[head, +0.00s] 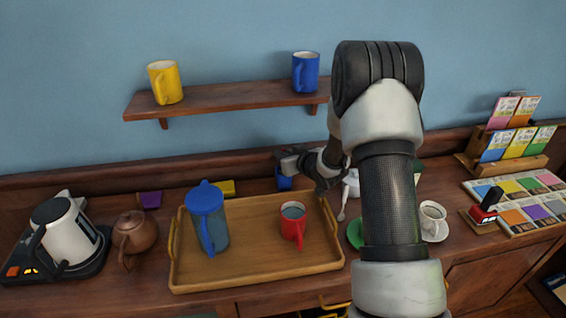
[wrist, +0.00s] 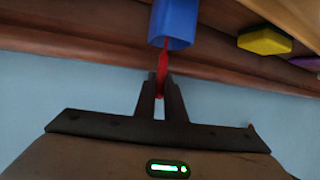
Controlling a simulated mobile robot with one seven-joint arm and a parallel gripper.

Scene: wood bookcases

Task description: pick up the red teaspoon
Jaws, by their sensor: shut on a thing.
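The red teaspoon (wrist: 162,66) shows in the wrist view as a thin red shape between my gripper's fingertips (wrist: 161,88). My gripper is shut on it. Its far end meets the open rim of a blue cup (wrist: 175,22), and the rest of it is hidden there; I cannot tell how deep it sits. In the head view my gripper (head: 288,161) is at the back of the counter, just above the blue cup (head: 284,183), behind the tray. The teaspoon cannot be made out in the head view.
A wooden tray (head: 262,268) in front holds a blue pitcher (head: 207,222) and a red mug (head: 293,222). A yellow block (head: 222,188) lies left of the blue cup. A shelf (head: 220,99) with a yellow mug (head: 165,82) and a blue mug (head: 306,72) hangs above.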

